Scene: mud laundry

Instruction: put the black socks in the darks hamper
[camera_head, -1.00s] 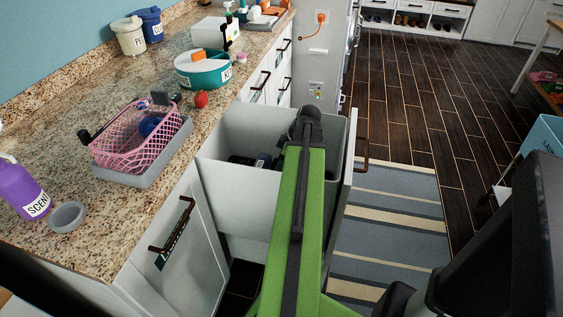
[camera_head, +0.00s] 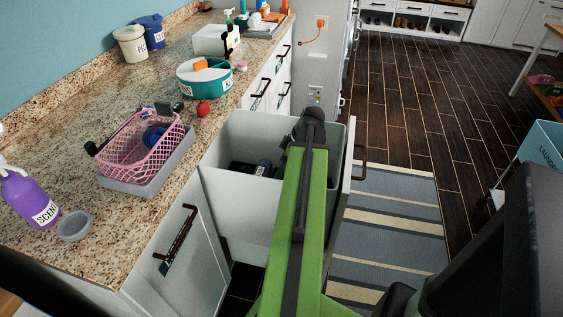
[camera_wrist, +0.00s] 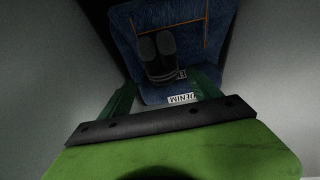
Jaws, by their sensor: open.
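The darks hamper appears to be the pale pull-out bin (camera_head: 238,203) below the counter; I read no label on it. In the wrist view, black socks (camera_wrist: 157,55), a dark rounded pair, lie over folded blue denim (camera_wrist: 190,45) with a white DENIM tag, between pale bin walls. My gripper (camera_wrist: 168,82) is open, its green fingers apart on either side below the socks, with nothing held. I cannot tell whether the fingers touch the denim. In the head view my arm reaches over the bin and hides the gripper. Dark contents (camera_head: 263,168) show inside the bin.
The granite counter (camera_head: 130,215) runs along the left, with a pink basket (camera_head: 140,158), a purple bottle (camera_head: 30,200) and a teal tub (camera_head: 205,82). A striped rug (camera_head: 390,235) lies to the right.

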